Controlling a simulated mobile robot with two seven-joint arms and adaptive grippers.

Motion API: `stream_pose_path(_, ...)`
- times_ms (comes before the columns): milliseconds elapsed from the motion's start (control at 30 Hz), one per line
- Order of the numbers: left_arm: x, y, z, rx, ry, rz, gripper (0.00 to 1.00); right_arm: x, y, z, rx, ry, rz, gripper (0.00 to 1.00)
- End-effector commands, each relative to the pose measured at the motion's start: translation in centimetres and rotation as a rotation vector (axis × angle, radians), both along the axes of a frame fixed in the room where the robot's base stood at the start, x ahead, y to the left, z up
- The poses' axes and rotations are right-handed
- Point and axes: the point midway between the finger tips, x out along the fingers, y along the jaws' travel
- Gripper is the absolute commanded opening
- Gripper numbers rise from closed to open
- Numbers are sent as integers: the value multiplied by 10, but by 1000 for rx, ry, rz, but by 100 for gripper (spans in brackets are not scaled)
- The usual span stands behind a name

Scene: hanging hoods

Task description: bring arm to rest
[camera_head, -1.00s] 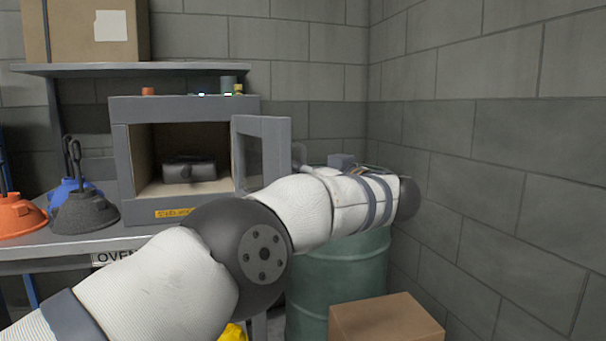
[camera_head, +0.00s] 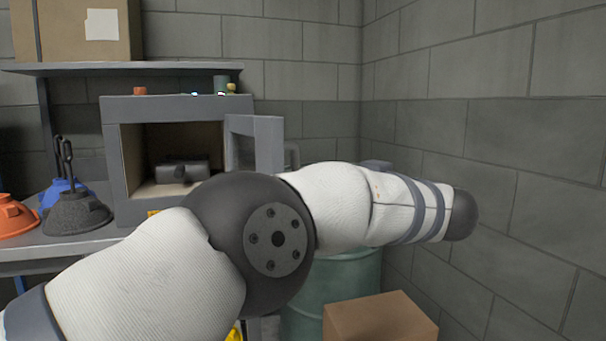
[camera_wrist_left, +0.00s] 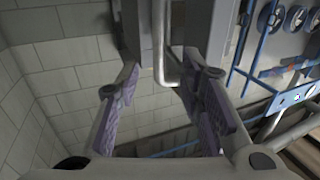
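My left arm (camera_head: 150,270) comes in from the left in the head view and stretches across to the right, in front of the oven and a green drum. Its gripper is hidden there. In the left wrist view the left gripper (camera_wrist_left: 157,82) is open, its two purple-padded fingers apart. A bent metal handle (camera_wrist_left: 160,45) on a grey panel shows beyond and between the fingertips; I cannot tell the exact gap. The right gripper is in neither view.
The grey oven (camera_head: 110,160) has its door (camera_head: 268,142) open and a dark block (camera_head: 180,172) inside. Black (camera_head: 75,215), blue and orange hoods stand left on the table. A green drum (camera_head: 330,290), a cardboard box (camera_head: 380,320) and a block wall (camera_head: 500,130) are right.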

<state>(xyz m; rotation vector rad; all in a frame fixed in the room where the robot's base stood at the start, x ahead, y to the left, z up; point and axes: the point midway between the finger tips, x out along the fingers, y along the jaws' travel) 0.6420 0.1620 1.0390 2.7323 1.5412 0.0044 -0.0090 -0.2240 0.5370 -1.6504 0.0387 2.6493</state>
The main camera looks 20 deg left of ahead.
Motion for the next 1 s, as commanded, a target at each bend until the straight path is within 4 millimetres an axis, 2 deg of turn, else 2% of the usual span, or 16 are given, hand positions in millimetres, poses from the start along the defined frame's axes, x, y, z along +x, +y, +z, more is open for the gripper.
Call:
stream_pose_path(100, -11, -19, 0, 0, 0, -1, 35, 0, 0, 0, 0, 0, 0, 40)
stream_pose_path(200, -16, -26, 0, 0, 0, 0, 35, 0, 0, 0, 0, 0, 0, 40)
stream_pose_path(500, -17, -28, -1, 2, 1, -1, 35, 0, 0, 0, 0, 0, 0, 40)
stream_pose_path(567, -12, -27, -8, 26, 4, -27, 35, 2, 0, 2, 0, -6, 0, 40)
stream_pose_path(667, 7, -27, -58, 126, 43, -193, 35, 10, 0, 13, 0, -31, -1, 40)
stream_pose_path(700, 12, -27, -92, 157, 81, -293, 35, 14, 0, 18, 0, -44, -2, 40)
stream_pose_path(767, 10, -28, -150, 172, 162, -450, 35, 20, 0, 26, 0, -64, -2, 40)
stream_pose_path(800, 1, -27, -188, 160, 227, -541, 35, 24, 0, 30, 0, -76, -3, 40)
stream_pose_path(867, -21, -24, -244, 119, 335, -657, 35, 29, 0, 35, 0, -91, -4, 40)
stream_pose_path(900, -42, -21, -279, 81, 412, -722, 35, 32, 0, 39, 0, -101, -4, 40)
stream_pose_path(967, -79, -14, -326, 8, 529, -800, 35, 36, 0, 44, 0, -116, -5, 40)
stream_pose_path(1000, -108, -9, -354, -45, 611, -842, 35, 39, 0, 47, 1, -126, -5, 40)
